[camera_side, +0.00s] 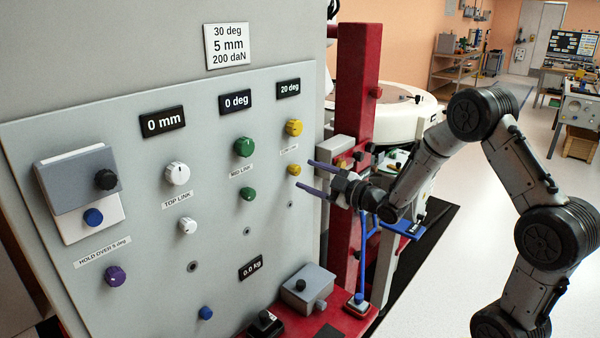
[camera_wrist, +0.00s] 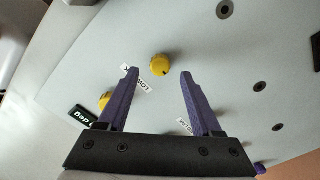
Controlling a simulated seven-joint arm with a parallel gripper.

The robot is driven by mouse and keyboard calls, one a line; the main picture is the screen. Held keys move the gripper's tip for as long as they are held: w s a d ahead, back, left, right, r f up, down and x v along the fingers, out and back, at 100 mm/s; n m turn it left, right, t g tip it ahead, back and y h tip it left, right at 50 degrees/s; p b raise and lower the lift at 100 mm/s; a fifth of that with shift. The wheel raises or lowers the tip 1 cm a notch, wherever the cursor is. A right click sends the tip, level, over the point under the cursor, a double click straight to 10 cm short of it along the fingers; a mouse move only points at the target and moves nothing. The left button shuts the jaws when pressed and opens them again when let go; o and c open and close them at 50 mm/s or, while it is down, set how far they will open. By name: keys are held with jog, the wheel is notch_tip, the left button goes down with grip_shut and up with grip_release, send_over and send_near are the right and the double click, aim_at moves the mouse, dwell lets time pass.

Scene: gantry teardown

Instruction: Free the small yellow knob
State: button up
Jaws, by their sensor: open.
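The small yellow knob (camera_side: 294,169) sits on the grey panel, below a larger yellow knob (camera_side: 294,127) and a small label. My gripper (camera_side: 312,177) is open, its two purple fingers pointing at the panel beside the small knob. In the wrist view the small knob (camera_wrist: 160,67) shows beyond and between the spread fingertips of my gripper (camera_wrist: 159,73), apparently touching neither. The larger yellow knob (camera_wrist: 104,100) is partly hidden behind the left finger there. The exact gap to the panel is hard to tell.
A display reading 20 deg (camera_side: 288,89) is above the yellow knobs. Green knobs (camera_side: 244,147) are to their left, white knobs (camera_side: 178,173) further left. A red post (camera_side: 357,100) stands right of the panel, close to my wrist. A grey box (camera_side: 308,288) is below.

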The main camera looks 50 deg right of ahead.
aim_at(298, 171)
jog(key=shift+w, duration=1.9)
jog(key=shift+c, duration=0.3)
grip_shut()
